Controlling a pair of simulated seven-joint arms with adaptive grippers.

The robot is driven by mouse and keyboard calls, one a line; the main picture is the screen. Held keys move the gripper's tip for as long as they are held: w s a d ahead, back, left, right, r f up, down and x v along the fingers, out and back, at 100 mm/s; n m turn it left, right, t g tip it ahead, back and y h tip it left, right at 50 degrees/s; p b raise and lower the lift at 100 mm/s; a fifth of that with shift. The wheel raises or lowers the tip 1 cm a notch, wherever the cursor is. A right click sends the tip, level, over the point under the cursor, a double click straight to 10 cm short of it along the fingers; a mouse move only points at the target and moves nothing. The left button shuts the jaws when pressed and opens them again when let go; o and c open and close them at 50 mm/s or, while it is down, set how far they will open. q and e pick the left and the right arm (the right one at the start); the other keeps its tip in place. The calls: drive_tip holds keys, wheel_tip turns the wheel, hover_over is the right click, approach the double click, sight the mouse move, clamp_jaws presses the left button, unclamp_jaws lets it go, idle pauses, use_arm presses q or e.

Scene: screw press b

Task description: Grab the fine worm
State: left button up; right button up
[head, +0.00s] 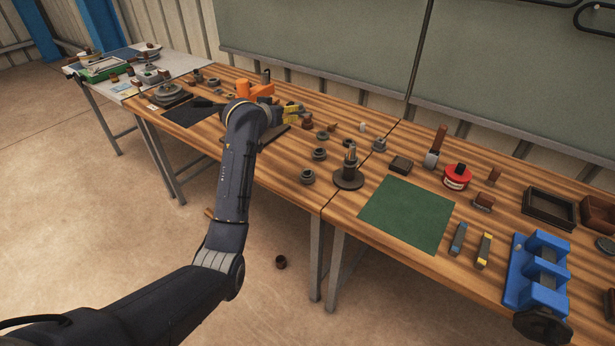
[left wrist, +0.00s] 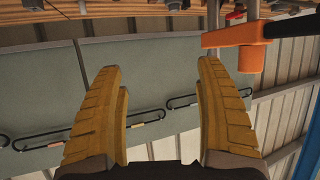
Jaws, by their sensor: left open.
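I cannot tell for certain which part is the fine worm; many parts on the bench are small and dark. A dark round base with an upright stepped shaft (head: 349,168) stands left of the green mat. My left gripper (head: 294,112) is over the middle of the wooden bench, behind that shaft and to its left, beside an orange tool (head: 254,90). In the left wrist view its two yellow fingers (left wrist: 160,66) are spread wide with nothing between them. The orange tool also shows there (left wrist: 250,50) at upper right. My right gripper is not in view.
The green mat (head: 407,214) is bare. A blue fixture (head: 540,272), a red round tin (head: 457,177) and dark trays (head: 549,208) stand to the right. Several small round parts (head: 319,154) lie mid-bench.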

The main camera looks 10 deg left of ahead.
use_arm(q)
drive_tip(key=shift+r, duration=0.1)
drive_tip(key=g+h, duration=0.1)
drive_tip(key=g, duration=0.6)
hover_over(307, 174)
drive_tip(key=d, duration=0.2)
drive_tip(key=shift+m, duration=0.4)
drive_tip(key=f, duration=0.7)
drive_tip(key=s+f, duration=0.1)
drive_tip(key=f, duration=0.2)
drive_tip(key=shift+f, duration=0.25)
drive_tip(key=shift+g+y, duration=0.7)
drive_tip(key=shift+g, duration=0.2)
drive_tip(key=s+a+f, duration=0.2)
drive_tip(key=s, duration=0.1)
drive_tip(key=shift+f, duration=0.4)
drive_tip(key=shift+a+f, duration=0.1)
drive_tip(key=shift+f, duration=0.15)
drive_tip(key=shift+x, duration=3.5)
drive_tip(key=shift+c, duration=0.2)
